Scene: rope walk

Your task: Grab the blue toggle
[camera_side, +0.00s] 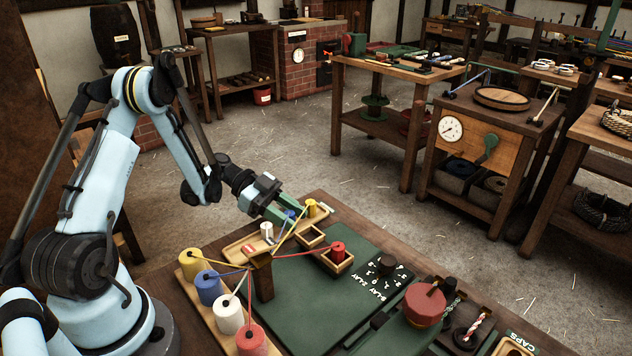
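The blue toggle (290,213) stands near the far end of the wooden rail, partly hidden by my gripper. My gripper (279,217) reaches down over the rail from the left, its green fingers apart and close beside the blue toggle. I cannot tell whether a finger touches it. A yellow toggle (311,207) stands to the right of the blue one, and a white toggle (266,230) to the left. A red toggle (337,248) stands in a small wooden tray in front.
Yellow (194,263), blue (208,287), white (228,315) and red (251,341) spools stand on a board at the front left, their strands running to a wooden post (262,276). The green mat (310,300) is mostly clear. A red drum (424,305) stands at right.

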